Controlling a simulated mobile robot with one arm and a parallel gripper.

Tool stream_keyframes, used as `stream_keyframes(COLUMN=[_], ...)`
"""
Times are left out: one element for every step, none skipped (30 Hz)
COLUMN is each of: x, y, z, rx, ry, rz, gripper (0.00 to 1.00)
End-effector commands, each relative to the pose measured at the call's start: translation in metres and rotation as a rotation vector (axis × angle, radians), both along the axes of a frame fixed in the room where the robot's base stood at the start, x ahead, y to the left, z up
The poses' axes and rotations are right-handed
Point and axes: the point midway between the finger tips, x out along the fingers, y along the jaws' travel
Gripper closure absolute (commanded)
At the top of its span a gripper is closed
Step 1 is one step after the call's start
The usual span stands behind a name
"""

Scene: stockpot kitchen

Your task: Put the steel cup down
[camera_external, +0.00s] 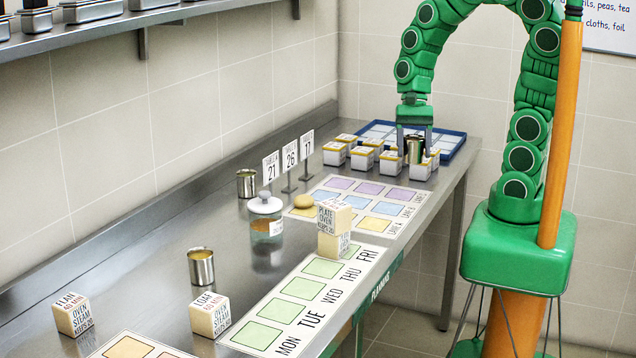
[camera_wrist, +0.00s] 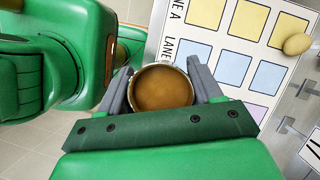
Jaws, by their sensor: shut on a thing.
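My gripper (camera_external: 414,138) is at the far right end of the steel counter, pointing down. It is shut on a steel cup (camera_external: 415,153), which is upright between the two grey fingers. In the wrist view my gripper (camera_wrist: 161,82) has a finger on each side of the steel cup (camera_wrist: 162,88), seen from above with a brownish inside. White boxes stand close around the cup and partly hide its lower part, so I cannot tell whether its base touches the counter.
Several white yellow-topped boxes (camera_external: 335,154) and a blue tray (camera_external: 452,138) are near my gripper. A lane mat (camera_external: 414,211), number signs, a jar (camera_external: 265,218), labelled blocks (camera_external: 334,218) and other steel cups (camera_external: 246,184) (camera_external: 201,268) stand nearer the camera.

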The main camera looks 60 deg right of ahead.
Motion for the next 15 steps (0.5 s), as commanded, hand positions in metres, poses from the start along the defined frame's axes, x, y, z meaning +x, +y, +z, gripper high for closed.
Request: stream_keyframes(x=[0.002,0.005,0.008,0.011,0.014,0.018,0.021,0.024,0.028,0.031,0.034,0.038,0.041,0.044,0.048], y=[0.0,0.001,0.001,0.002,0.003,0.004,0.005,0.005,0.006,0.007,0.008,0.009,0.01,0.011,0.012], z=[-0.001,-0.002,-0.004,-0.005,-0.007,-0.009,-0.01,-0.012,-0.013,-0.015,-0.016,-0.018,-0.02,-0.022,-0.024], rx=[0.0,0.0,0.001,0.001,0.0,0.0,0.0,0.0,0.0,-0.001,0.0,0.0,0.0,0.0,0.0], ry=[0.0,0.0,0.001,0.001,0.002,0.002,0.002,0.002,0.0,0.001,0.002,0.003,0.004,0.005,0.005], rz=[0.001,0.002,0.003,0.003,0.002,0.002,0.002,0.002,0.001,0.002,0.002,0.001,0.002,0.002,0.001], gripper=[0.72,0.72,0.72,0.72,0.72,0.72,0.72,0.72,0.72,0.72,0.72,0.72,0.72,0.72,0.72])
